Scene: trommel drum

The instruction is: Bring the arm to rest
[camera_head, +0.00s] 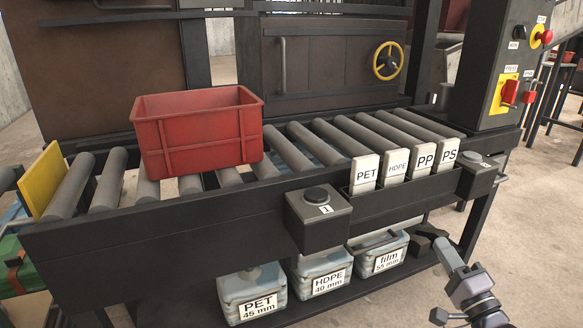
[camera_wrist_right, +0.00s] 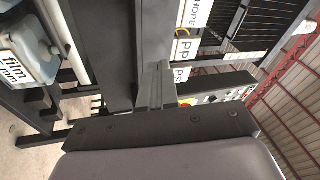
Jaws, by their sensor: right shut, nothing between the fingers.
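My right arm (camera_head: 470,288) comes in at the lower right of the head view, in front of the conveyor's right end. My right gripper (camera_head: 428,237) is at its far end, low beside the frame, below the labelled cards. In the right wrist view the two fingers (camera_wrist_right: 156,82) lie together, shut and empty. I cannot tell whether the gripper touches the frame. My left gripper is not in view.
A roller conveyor (camera_head: 160,238) carries a red crate (camera_head: 205,130). Cards PET, HDPE, PP and PS (camera_head: 448,152) and a button box (camera_head: 318,218) line its front. Labelled bins (camera_head: 252,295) stand below. A control post (camera_head: 505,70) is at the right. Floor at the lower right is clear.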

